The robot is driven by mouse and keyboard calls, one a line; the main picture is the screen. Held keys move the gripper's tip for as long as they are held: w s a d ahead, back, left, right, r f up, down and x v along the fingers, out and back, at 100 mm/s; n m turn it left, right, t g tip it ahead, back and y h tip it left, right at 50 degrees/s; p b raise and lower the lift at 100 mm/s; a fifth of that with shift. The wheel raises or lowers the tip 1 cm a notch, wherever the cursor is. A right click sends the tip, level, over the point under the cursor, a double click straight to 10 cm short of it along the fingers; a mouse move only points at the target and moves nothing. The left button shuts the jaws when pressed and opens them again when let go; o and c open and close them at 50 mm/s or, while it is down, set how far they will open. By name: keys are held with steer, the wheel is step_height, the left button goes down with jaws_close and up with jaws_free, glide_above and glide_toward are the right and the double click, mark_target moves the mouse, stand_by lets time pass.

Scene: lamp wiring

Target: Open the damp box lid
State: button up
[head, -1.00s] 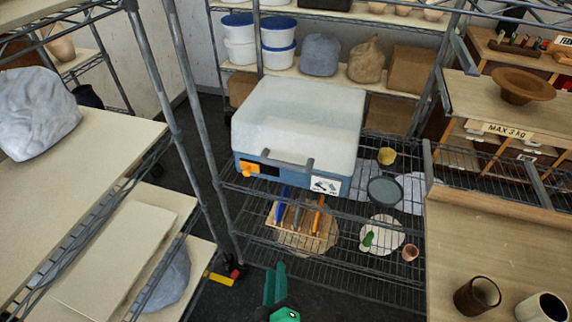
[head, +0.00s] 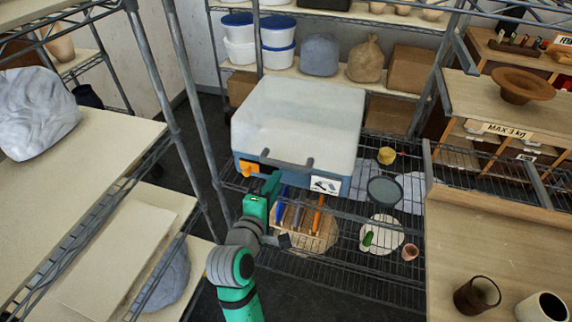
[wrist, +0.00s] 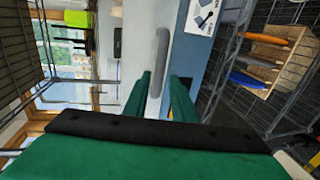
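The damp box has a whitish lid (head: 300,115) lying closed on a blue base (head: 333,185), on a wire shelf. A grey bar handle (head: 287,162) runs along the lid's front; it stands upright in the wrist view (wrist: 161,55). My gripper (head: 273,180) is at the box's front, just below the handle's left part. In the wrist view its two green fingers (wrist: 163,82) are apart, with the handle's lower end showing at the gap between them. I cannot tell whether the handle is between the fingers or just beyond them. An orange tag (head: 249,168) is on the front left.
A wooden tool holder (head: 300,222) sits on the rack below the box. A dark round dish (head: 384,191) and a yellow cup (head: 386,155) stand to the right. A rack post (head: 207,130) rises close on the left. A wooden table (head: 490,245) is at the right.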

mark_target(285, 167)
steer(key=x, duration=1)
steer(key=shift+w+d, duration=0.1)
steer(key=shift+w, duration=0.05)
steer(key=shift+c, duration=0.7)
jaws_close()
